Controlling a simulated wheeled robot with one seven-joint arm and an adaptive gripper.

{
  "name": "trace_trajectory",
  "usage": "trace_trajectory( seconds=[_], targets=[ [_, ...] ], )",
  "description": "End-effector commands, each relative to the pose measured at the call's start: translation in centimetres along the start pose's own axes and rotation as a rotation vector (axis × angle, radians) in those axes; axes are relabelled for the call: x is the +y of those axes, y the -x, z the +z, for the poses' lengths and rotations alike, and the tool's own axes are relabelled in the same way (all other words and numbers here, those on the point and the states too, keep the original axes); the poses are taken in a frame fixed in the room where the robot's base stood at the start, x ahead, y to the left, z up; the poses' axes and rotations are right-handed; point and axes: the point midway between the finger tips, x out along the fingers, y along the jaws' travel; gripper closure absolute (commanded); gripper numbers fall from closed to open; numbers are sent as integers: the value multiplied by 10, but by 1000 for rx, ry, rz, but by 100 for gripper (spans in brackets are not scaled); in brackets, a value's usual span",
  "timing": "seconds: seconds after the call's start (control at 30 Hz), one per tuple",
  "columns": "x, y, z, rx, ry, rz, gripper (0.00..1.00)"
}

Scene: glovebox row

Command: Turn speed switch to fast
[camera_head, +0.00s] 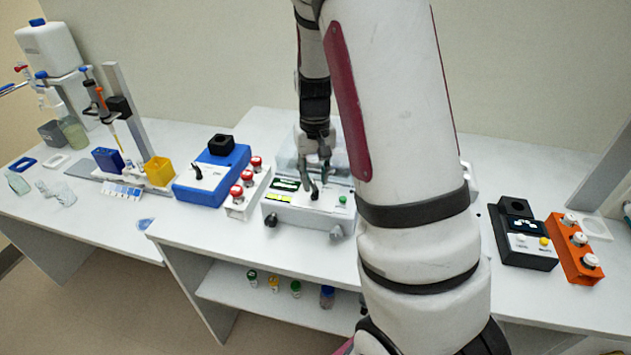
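My gripper (310,184) points down over the top panel of a white-grey bench device (284,212) in the middle of the white bench. Its fingertips are at or just above the panel, near a small dark control. Whether they touch it, and whether they are open or shut, is too small to tell. The panel has a dark display, yellow-green labels and a green button (343,200). No speed switch or fast marking can be read. My arm hides the device's right side.
Left of the device are red-capped vials in a white rack (239,204) and a blue device (209,191) with a black switch. Right of my arm are a black device (535,252) and an orange rack (572,262). Capped vials (274,283) stand on the lower shelf.

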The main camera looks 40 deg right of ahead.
Motion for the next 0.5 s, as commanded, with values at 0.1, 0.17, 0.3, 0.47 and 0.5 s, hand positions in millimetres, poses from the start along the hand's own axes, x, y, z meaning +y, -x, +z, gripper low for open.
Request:
trace_trajectory(
  seconds=[0.1,0.17,0.3,0.47,0.5],
  targets=[
    [0,-13,0,-2,-2,0,70],
    [0,-18,1,-2,-2,0,70],
    [0,-22,0,0,-1,0,70],
    [0,-22,0,1,-1,0,70],
    [0,-22,0,0,-1,0,70]
  ],
)
